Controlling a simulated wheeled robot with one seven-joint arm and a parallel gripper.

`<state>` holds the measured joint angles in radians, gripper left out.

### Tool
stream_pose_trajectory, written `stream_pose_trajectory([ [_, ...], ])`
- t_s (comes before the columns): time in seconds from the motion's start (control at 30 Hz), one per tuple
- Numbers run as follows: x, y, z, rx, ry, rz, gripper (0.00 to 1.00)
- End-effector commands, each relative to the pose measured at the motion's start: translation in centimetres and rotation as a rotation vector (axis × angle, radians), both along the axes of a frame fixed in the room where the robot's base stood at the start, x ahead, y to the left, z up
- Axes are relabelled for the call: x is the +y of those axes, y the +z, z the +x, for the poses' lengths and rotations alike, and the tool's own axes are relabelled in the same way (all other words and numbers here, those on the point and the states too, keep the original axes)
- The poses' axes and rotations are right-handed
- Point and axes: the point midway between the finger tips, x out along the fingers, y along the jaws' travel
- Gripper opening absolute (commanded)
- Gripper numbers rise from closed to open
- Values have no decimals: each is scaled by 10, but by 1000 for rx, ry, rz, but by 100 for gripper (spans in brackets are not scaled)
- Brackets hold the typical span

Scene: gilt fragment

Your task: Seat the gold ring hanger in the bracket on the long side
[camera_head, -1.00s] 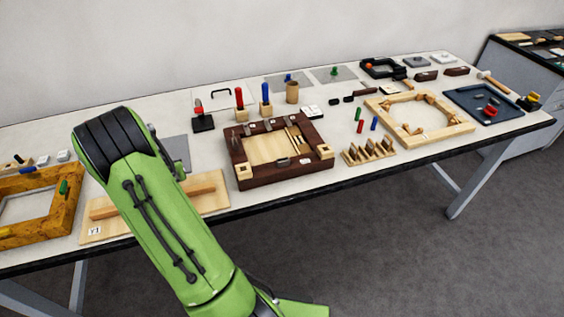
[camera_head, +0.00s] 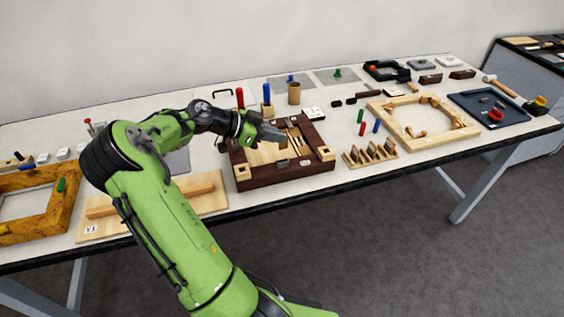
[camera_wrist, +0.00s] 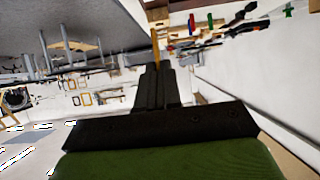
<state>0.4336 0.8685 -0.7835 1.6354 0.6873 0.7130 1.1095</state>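The dark brown wooden frame (camera_head: 285,174) lies on the table with a pale panel inside and light corner blocks at its front. A small grey metal fitting (camera_head: 304,162) shows on its near side; I cannot tell if this is the bracket. My gripper (camera_head: 279,137) is above the frame's middle and hides part of it. In the wrist view my dark fingers (camera_wrist: 156,78) look close together. A thin gold-orange strip (camera_wrist: 156,42) shows at their tips; I cannot tell whether it is held or behind. The gold ring hanger cannot be made out for certain.
A pale wooden board (camera_head: 213,207) and a yellow-brown frame (camera_head: 66,209) lie left. Red and blue upright pegs (camera_head: 267,94) and a wooden cup (camera_head: 294,93) stand behind. A slotted wooden rack (camera_head: 370,156), light frame (camera_head: 462,134) and blue tray (camera_head: 512,119) are right.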

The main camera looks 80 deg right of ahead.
Motion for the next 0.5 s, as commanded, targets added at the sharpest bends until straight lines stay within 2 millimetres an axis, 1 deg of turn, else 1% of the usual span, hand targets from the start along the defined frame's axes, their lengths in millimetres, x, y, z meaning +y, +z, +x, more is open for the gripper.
stream_pose_trajectory([
  [0.03,0,-13,-1,3,-2,2,0],
  [0.13,0,-29,-1,3,-1,1,0],
  [0.3,0,-65,-1,4,0,3,0],
  [0.4,0,-72,-1,1,0,-1,0],
  [0.5,0,-72,0,0,1,0,0],
])
